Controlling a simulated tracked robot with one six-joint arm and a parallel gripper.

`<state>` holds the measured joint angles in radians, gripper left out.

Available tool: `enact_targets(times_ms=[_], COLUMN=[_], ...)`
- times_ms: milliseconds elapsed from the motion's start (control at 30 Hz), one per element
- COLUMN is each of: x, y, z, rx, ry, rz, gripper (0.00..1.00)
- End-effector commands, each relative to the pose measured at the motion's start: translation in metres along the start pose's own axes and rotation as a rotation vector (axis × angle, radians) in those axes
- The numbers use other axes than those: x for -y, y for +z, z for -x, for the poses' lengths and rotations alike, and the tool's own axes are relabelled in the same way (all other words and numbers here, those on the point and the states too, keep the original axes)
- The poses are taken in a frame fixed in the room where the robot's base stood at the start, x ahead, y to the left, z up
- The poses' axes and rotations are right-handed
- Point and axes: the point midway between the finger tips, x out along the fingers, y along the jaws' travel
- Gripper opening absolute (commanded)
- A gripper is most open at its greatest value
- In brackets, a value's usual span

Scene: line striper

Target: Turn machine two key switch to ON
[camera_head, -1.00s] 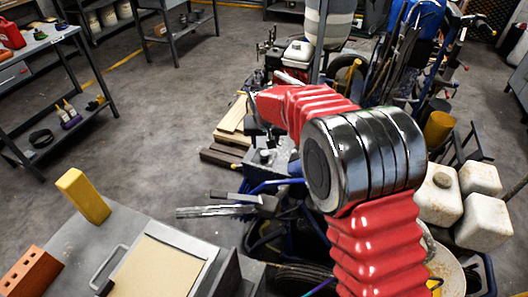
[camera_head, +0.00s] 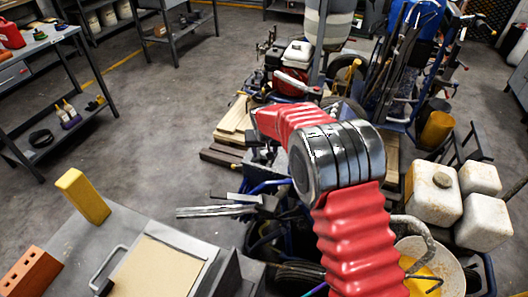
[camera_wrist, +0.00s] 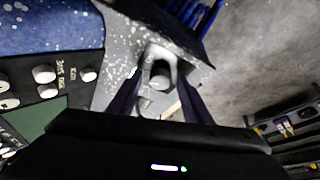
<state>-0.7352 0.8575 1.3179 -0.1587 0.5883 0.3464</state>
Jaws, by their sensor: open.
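My gripper (camera_wrist: 158,88) is in the wrist view, with two dark fingers apart. Between and just beyond them is a grey rounded fitting with a dark round centre (camera_wrist: 160,72), on a pale speckled bracket (camera_wrist: 122,50). I cannot tell whether this is the key switch, nor whether the fingers touch it. Left of the fingers is a dark control panel (camera_wrist: 62,92) with several white round knobs and white handwriting too blurred to read surely.
A grey bench top (camera_head: 75,240) with a yellow block (camera_head: 82,195) and an orange brick (camera_head: 28,270) is at lower left. White jugs (camera_head: 434,195) and a basin (camera_head: 432,258) lie right of my arm. The floor (camera_head: 150,125) at left is open.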

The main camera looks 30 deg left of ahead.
Motion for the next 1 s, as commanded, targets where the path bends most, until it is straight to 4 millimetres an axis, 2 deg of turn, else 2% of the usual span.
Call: enact_targets(times_ms=[67,600,1000], x=[0.0001,0.0001,0.0012], y=[0.0001,0.0002,0.0001], z=[0.0001,0.0002,0.0003], rx=[0.0,0.001,0.0], ry=[0.0,0.0,0.013], rz=[0.0,0.0,-0.033], gripper=[0.41,0.04,0.04])
